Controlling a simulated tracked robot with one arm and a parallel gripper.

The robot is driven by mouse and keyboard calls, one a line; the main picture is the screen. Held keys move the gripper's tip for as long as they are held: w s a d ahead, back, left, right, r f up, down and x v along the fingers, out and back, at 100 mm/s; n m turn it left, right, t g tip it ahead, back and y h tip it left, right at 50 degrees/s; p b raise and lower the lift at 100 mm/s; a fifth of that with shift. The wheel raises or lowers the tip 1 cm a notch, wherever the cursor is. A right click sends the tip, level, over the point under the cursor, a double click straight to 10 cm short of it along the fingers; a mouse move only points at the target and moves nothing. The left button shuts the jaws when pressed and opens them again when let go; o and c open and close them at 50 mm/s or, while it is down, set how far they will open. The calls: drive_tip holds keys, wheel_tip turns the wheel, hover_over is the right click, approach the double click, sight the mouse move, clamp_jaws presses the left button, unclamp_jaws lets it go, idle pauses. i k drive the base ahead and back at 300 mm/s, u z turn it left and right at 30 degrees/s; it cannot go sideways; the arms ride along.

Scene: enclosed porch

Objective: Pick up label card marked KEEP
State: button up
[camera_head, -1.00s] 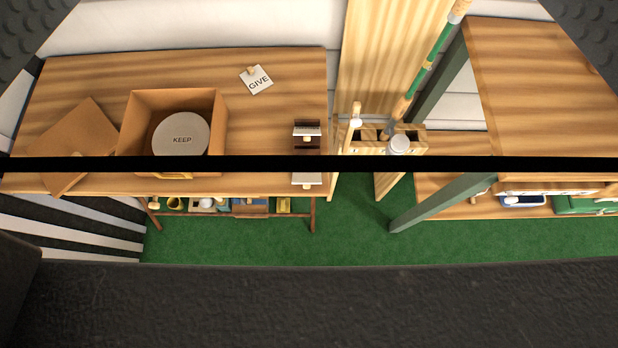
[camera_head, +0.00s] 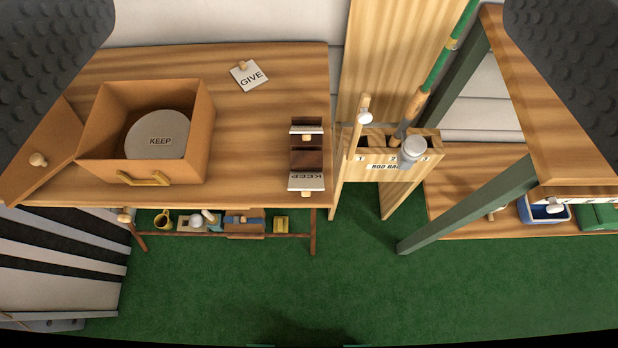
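A white label card marked KEEP (camera_head: 307,181), its lettering upside down in my view, sits at the front of a dark brown holder (camera_head: 306,160) near the right end of the wooden table. It has a small wooden knob below it. A second white card (camera_head: 306,130), with a knob, stands at the holder's back; its marking cannot be read. A round grey disc marked KEEP (camera_head: 158,135) lies in the open cardboard-coloured box. A card marked GIVE (camera_head: 249,75) lies on the table. My gripper (camera_head: 309,85) is open and empty, its dark fingers at the upper corners, apart from the cards.
The open box (camera_head: 195,150) stands on the table's left (camera_head: 250,180), beside a tilted lid (camera_head: 40,160) with a knob. A rod rack (camera_head: 385,165) with upright rods and a metal cup stands right of the table. A shelf below holds small items. Green floor (camera_head: 220,290) is clear.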

sight(306, 182)
drive_tip(key=z, duration=0.65)
drive_tip(key=k, duration=0.85)
drive_tip(key=z, duration=0.4)
drive_tip(key=i, duration=0.5)
